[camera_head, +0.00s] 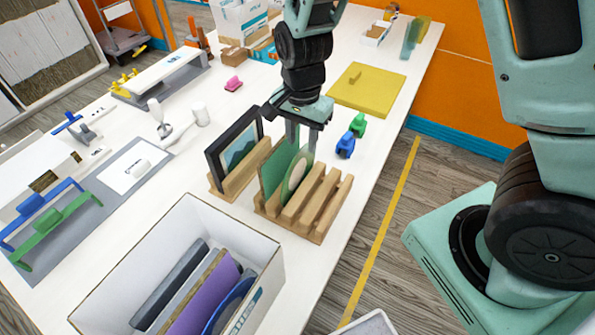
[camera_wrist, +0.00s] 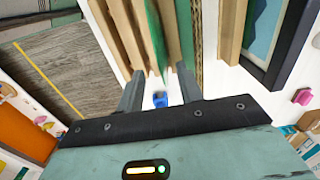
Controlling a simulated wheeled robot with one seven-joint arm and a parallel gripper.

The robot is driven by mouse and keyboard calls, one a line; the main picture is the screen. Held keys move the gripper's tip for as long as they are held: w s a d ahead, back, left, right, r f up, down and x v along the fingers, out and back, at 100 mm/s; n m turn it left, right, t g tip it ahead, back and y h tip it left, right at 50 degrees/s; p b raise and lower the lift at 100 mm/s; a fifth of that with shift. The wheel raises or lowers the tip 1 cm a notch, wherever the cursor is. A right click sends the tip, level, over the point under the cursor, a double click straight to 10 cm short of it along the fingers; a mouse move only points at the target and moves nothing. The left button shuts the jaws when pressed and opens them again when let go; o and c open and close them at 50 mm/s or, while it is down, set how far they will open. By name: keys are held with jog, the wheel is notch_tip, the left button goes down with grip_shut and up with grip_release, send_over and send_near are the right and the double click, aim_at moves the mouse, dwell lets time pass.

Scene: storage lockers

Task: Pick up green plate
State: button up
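The green plate (camera_head: 297,173) is round with a pale middle. It stands on edge in a slot of the wooden rack (camera_head: 322,207), beside a flat darker green board (camera_head: 277,168). My gripper (camera_head: 301,146) is above the rack, pointing down, at the plate's upper edge. In the wrist view my gripper (camera_wrist: 160,74) has its two fingers apart, with the thin plate edge (camera_wrist: 154,45) lined up between them. The green board (camera_wrist: 185,35) lies close to the right finger there. I cannot tell whether either finger touches the plate.
A framed picture (camera_head: 235,148) stands in a second wooden holder to the left. A white box (camera_head: 150,265) with several upright items is in front. Small blue (camera_head: 345,146) and green (camera_head: 358,125) objects and a yellow board (camera_head: 367,90) lie beyond the rack.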

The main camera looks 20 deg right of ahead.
aim_at(298, 163)
notch_tip(298, 163, down, 3)
jog(key=shift+r, duration=0.2)
jog(key=f+p, duration=0.1)
jog(key=f, duration=0.1)
jog(key=a+f+p, duration=0.1)
jog(key=f, duration=0.1)
jog(key=shift+s, duration=0.2)
jog(key=shift+f, duration=0.6)
grip_shut()
